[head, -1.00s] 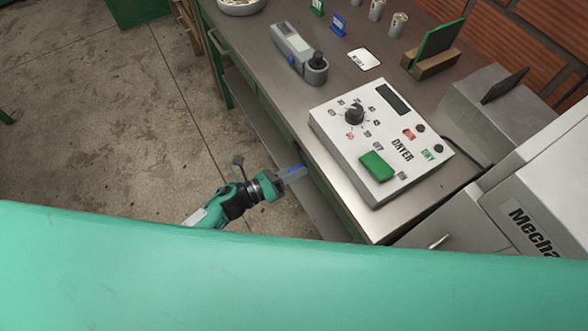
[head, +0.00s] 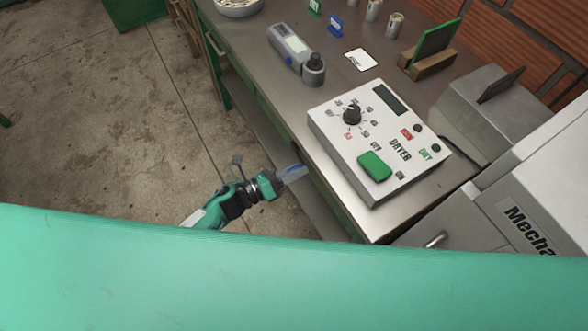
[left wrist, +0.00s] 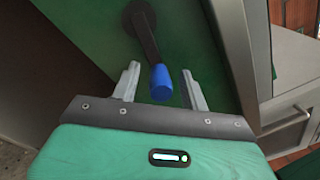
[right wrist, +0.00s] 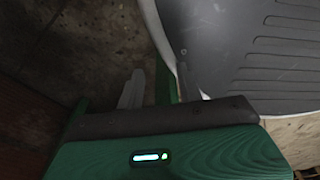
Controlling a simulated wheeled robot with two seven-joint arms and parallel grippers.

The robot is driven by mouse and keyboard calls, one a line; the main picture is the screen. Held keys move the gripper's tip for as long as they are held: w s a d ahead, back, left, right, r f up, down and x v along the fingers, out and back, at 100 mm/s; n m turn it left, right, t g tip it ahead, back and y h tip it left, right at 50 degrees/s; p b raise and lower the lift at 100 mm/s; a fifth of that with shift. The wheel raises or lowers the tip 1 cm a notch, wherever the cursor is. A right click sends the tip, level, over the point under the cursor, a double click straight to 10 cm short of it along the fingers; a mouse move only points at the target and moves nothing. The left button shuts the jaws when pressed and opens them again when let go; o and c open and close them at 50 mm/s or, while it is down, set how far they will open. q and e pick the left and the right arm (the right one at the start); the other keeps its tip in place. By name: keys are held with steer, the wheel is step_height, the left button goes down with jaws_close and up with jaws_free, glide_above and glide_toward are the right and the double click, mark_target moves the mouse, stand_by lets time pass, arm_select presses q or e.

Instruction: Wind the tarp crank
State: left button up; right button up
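In the left wrist view, the crank has a dark arm (left wrist: 143,32) mounted on a green panel (left wrist: 190,40) and a blue handle (left wrist: 161,83) at its lower end. My left gripper (left wrist: 160,86) is open, with one finger on each side of the blue handle and visible gaps between. In the head view my left gripper (head: 291,174) is beside the front edge of the bench, with some blue showing at its fingers. The rest of the crank is hidden there. My right gripper (right wrist: 158,85) is open and empty in the right wrist view. It is not seen in the head view.
The metal bench (head: 350,205) carries a white dryer control box (head: 405,150), a grey handheld meter (head: 292,45) and a bowl (head: 238,5). A grey machine (head: 520,215) stands at the right. A grey ribbed surface (right wrist: 260,50) is beside my right gripper. Concrete floor at the left is clear.

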arm_select(q)
steer(key=shift+a+f, duration=0.1)
arm_select(e)
steer(key=shift+d, duration=0.1)
arm_select(q)
steer(key=shift+s+a, duration=0.2)
steer(key=shift+a, duration=0.05)
steer(key=b+v, duration=0.2)
steer(key=v, duration=1.1)
steer(key=shift+b, duration=0.35)
arm_select(e)
steer(key=w, duration=0.3)
steer(key=w+a+r, duration=0.1)
steer(key=shift+w+a, duration=0.1)
steer(key=shift+w, duration=0.1)
arm_select(q)
steer(key=shift+c, duration=0.3)
